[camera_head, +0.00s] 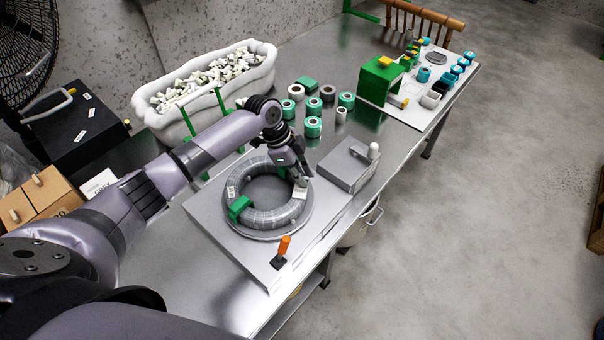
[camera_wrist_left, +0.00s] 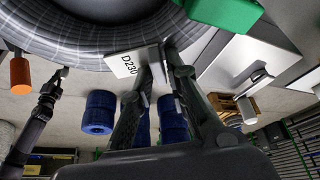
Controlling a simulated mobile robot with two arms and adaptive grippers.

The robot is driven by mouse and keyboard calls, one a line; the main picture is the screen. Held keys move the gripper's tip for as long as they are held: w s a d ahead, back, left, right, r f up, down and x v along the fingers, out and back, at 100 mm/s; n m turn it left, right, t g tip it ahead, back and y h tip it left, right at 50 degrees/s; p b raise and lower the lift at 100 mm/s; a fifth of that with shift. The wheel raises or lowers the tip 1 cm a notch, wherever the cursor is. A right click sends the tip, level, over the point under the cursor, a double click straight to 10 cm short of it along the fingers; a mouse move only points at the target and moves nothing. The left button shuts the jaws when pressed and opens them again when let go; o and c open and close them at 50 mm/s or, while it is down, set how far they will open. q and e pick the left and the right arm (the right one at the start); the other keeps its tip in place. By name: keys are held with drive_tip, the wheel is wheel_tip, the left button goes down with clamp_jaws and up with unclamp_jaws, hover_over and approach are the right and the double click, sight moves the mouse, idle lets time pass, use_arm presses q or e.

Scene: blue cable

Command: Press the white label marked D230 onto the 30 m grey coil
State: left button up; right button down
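The grey coil (camera_head: 270,219) lies flat on a round turntable on a metal plate. It also shows in the left wrist view (camera_wrist_left: 70,35). My left gripper (camera_head: 299,180) is over the coil's right side, fingers pointing down. In the left wrist view its fingers (camera_wrist_left: 163,62) come together on one end of the white label (camera_wrist_left: 127,65), which reads D230. The label (camera_head: 300,193) is at the coil's outer side; I cannot tell whether it touches. What seems to be my right gripper (camera_wrist_left: 58,80) is small and dark in the left wrist view; its opening is unclear.
A green block (camera_head: 239,207) sits at the coil's left. An orange-handled lever (camera_head: 284,245) stands at the plate's front corner. A grey box (camera_head: 346,166) with a pale knob is to the right. Several green rolls (camera_head: 313,127) stand behind. A white tub (camera_head: 205,80) is at the back.

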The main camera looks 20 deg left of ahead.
use_arm(q)
drive_tip(key=o, duration=0.5)
drive_tip(key=shift+o, duration=0.2)
drive_tip(key=shift+r, duration=0.15)
wheel_tip(320, 180, up, 7)
drive_tip(key=p, duration=0.6)
drive_tip(key=shift+p, duration=0.3)
